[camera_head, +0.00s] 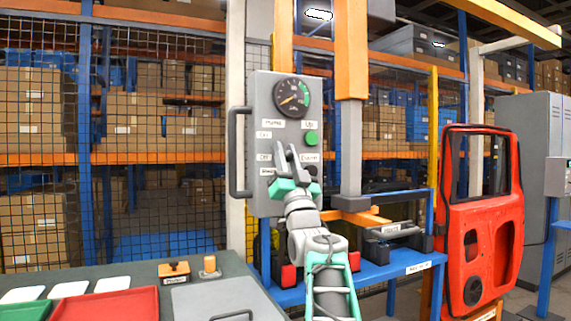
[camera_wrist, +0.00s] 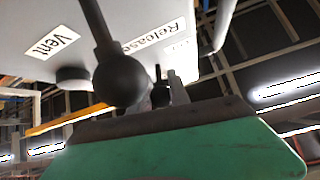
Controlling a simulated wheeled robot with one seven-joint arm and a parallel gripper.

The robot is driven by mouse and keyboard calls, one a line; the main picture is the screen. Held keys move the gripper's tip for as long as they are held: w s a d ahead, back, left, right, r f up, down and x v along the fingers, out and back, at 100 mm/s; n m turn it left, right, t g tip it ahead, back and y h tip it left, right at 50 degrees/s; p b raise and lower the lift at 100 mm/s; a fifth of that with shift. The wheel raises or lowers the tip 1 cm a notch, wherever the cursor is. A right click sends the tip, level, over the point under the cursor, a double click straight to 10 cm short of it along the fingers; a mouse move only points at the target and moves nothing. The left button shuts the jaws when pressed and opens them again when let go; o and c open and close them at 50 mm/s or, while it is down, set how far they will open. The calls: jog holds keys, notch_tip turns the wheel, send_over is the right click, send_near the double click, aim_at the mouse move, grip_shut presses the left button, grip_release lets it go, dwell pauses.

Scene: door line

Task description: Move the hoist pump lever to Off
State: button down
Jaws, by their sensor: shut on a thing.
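The grey hoist panel (camera_head: 262,92) stands upright in the head view, with a "Pump" label (camera_head: 272,123) above an On label (camera_head: 264,134) and an Off label (camera_head: 264,157) on its left side. My gripper (camera_head: 289,155) is at the panel, right of these labels, and covers the lever area. In the wrist view a dark lever with a ball end (camera_wrist: 120,80) stands close above my green gripper body. My gripper is shut on this lever; the contact is partly hidden. Which label the lever points to cannot be told.
A gauge (camera_head: 292,97) and a green button (camera_head: 311,138) are on the panel, with a dark handle (camera_head: 238,152) at its left edge. A red door (camera_head: 482,220) stands right. A bench (camera_head: 215,280) with trays is at the lower left.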

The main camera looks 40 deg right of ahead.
jog(key=shift+r, duration=0.1)
dwell(0.3)
jog(key=c, duration=1.2)
grip_release()
jog(key=shift+c, duration=0.2)
jog(key=b+v, duration=0.1)
jog(key=v, duration=0.7)
jog(key=shift+b, duration=0.35)
jog(key=shift+w, duration=0.15)
